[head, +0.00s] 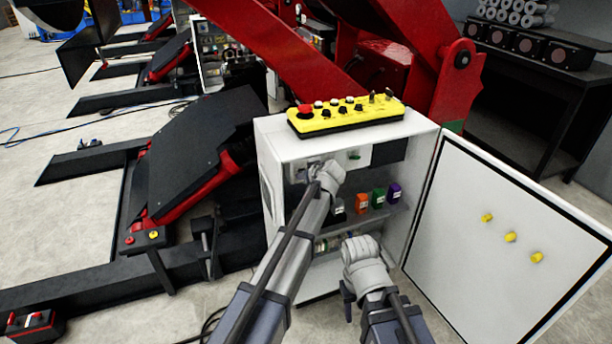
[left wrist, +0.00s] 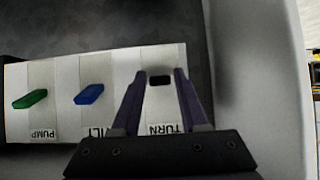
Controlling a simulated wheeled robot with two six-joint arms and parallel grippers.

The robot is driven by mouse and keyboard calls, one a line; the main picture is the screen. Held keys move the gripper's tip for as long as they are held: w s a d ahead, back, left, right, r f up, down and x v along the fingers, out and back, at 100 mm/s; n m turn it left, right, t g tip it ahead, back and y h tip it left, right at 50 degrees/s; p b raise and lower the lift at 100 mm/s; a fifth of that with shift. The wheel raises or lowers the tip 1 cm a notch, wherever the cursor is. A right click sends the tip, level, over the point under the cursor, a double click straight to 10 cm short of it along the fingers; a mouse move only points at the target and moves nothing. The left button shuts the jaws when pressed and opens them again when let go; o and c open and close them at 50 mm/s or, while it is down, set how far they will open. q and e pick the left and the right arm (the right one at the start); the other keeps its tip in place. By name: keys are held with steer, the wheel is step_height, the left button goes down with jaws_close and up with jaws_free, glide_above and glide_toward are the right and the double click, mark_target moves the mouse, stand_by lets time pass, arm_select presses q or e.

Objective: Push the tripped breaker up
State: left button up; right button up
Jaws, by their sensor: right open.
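The white breaker panel (head: 374,153) is inside the open cabinet, and a green lever (head: 355,155) shows on it. In the left wrist view, upside down, are a green lever (left wrist: 30,99) labelled PUMP, a blue lever (left wrist: 89,94) whose label is partly covered, and a small black switch part (left wrist: 160,80) above the label TURN. My left gripper (left wrist: 160,75) is open, its fingers on either side of the black part with gaps. In the head view its tips (head: 314,170) are at the panel. My right gripper (head: 348,300) is open and empty, low before the cabinet.
The cabinet door (head: 500,240) stands open at the right. A yellow control pendant (head: 345,117) lies on the cabinet (head: 270,190). Orange, green and purple boxes (head: 378,197) stand on the shelf below the panel. Red machine arms rise behind.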

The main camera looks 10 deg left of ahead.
arm_select(q)
steer(key=shift+o, duration=1.2)
steer(key=p+v, duration=0.4)
steer(key=v, duration=0.4)
steer(key=shift+f, duration=0.1)
